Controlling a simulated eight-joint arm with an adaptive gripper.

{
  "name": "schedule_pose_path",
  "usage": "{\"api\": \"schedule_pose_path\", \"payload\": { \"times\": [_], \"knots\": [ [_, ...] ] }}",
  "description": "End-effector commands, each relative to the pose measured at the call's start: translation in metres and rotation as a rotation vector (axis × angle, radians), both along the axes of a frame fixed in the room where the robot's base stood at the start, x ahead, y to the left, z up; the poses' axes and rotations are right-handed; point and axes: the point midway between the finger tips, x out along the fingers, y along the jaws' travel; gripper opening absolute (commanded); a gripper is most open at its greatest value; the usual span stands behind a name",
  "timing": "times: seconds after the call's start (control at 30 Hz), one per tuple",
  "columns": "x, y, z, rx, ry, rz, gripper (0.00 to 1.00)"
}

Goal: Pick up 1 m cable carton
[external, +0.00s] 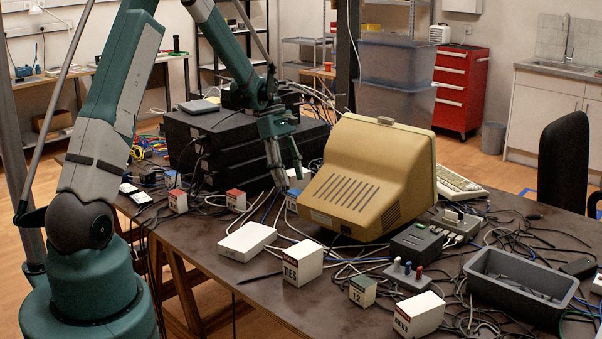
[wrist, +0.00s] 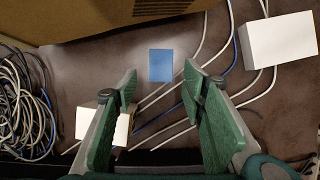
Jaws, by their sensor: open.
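My gripper (external: 289,176) is open and points down over the table, just left of the beige monitor. A small blue-topped carton (external: 292,200) stands on the table below the fingers. In the wrist view the blue carton (wrist: 161,66) lies between and just beyond the open fingertips (wrist: 161,84), with nothing held. Two small red-and-white cartons stand farther left, one (external: 237,200) nearer the gripper and one (external: 178,201) by the table edge. I cannot read a 1 m label on any of them.
The beige monitor (external: 365,180) stands close beside the gripper on the right. Black stacked units (external: 205,150) are behind it on the left. A flat white box (external: 246,241), a TIES carton (external: 303,262) and a grey bin (external: 515,290) are nearer the camera. Loose cables cover much of the table.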

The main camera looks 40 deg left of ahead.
Motion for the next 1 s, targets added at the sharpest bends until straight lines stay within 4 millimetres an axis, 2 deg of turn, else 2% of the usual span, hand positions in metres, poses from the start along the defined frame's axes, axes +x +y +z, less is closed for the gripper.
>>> {"api": "schedule_pose_path", "payload": {
  "times": [0.3,0.73,1.0],
  "knots": [
    [0.0,-0.009,-0.021,0.0,0.0,-0.001,0.41],
    [-0.001,-0.011,-0.025,0.0,0.0,-0.001,0.41],
    [-0.002,-0.022,-0.049,0.0,0.0,-0.002,0.41]
  ]
}}
